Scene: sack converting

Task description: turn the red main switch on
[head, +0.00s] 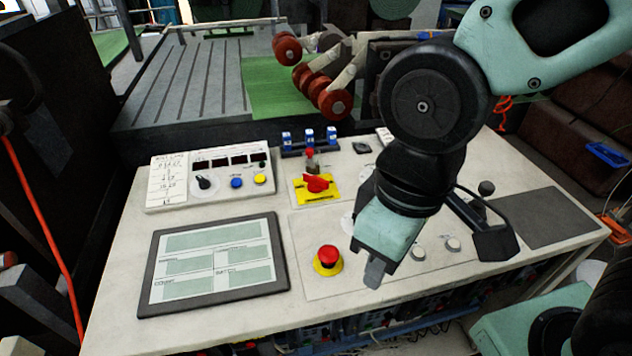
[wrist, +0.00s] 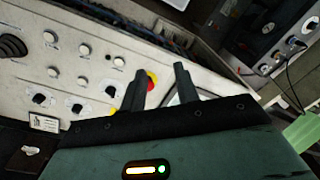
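The red main switch (head: 317,184) is a rotary handle on a yellow plate, on the sloped console left of my gripper in the head view. Its handle appears to lie roughly crosswise; its exact setting is too small to read. My gripper (head: 374,274) points down over the console, right of and nearer than the switch, apart from it. In the wrist view my gripper (wrist: 160,72) has its two fingers spread with nothing held. A sliver of yellow at the hand's edge there may be the switch plate; the switch itself is hidden.
A red emergency-stop button (head: 327,259) on a yellow ring stands left of my gripper; it also shows between my fingers in the wrist view (wrist: 152,80). A tablet-like screen (head: 215,264) lies left. A switch box (head: 210,180) and small blue-topped parts (head: 310,140) stand behind.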

